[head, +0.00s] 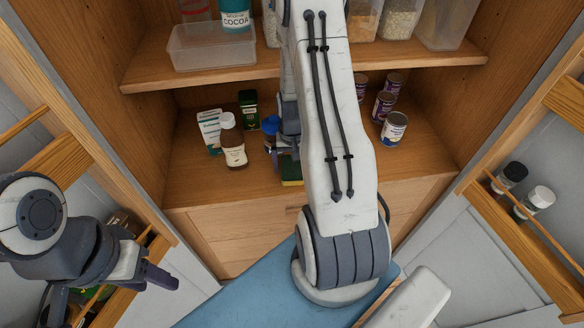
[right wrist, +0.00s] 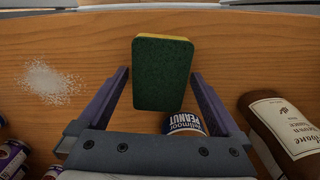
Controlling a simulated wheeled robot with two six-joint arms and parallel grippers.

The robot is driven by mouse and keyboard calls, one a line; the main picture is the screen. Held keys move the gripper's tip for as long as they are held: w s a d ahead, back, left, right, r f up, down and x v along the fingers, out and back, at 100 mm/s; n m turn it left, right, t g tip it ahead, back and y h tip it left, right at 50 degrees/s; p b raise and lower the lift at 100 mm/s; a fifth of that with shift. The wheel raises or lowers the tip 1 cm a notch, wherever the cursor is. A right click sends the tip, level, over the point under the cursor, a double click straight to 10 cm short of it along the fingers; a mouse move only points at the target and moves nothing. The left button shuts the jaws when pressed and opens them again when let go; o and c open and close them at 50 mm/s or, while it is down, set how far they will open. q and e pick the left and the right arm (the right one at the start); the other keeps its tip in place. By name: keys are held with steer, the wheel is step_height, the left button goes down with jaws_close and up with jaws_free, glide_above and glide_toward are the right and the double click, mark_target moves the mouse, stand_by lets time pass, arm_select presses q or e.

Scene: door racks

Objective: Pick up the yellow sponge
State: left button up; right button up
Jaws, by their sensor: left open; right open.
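The yellow sponge (head: 291,182) lies on the cupboard's lower shelf near its front edge, mostly hidden in the head view by my right arm and gripper. In the right wrist view the sponge (right wrist: 162,75) shows its dark green scouring side and a thin yellow edge. My right gripper (right wrist: 160,78) is open, with one finger on each side of the sponge's near part in that view. A gap shows at both sides; whether the fingers are level with it I cannot tell. My left gripper (head: 110,292) is open and empty at the lower left, by the left door rack.
A peanut jar (right wrist: 185,123) shows between the right fingers near the palm. A brown sauce bottle (head: 233,150) stands left of the gripper in the head view. Cans (head: 393,128) stand at the right. White powder (right wrist: 50,82) is spilled on the shelf (head: 420,165).

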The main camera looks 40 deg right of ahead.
steer(key=c, duration=1.1)
steer(key=shift+c, duration=0.3)
steer(key=shift+r, duration=0.1)
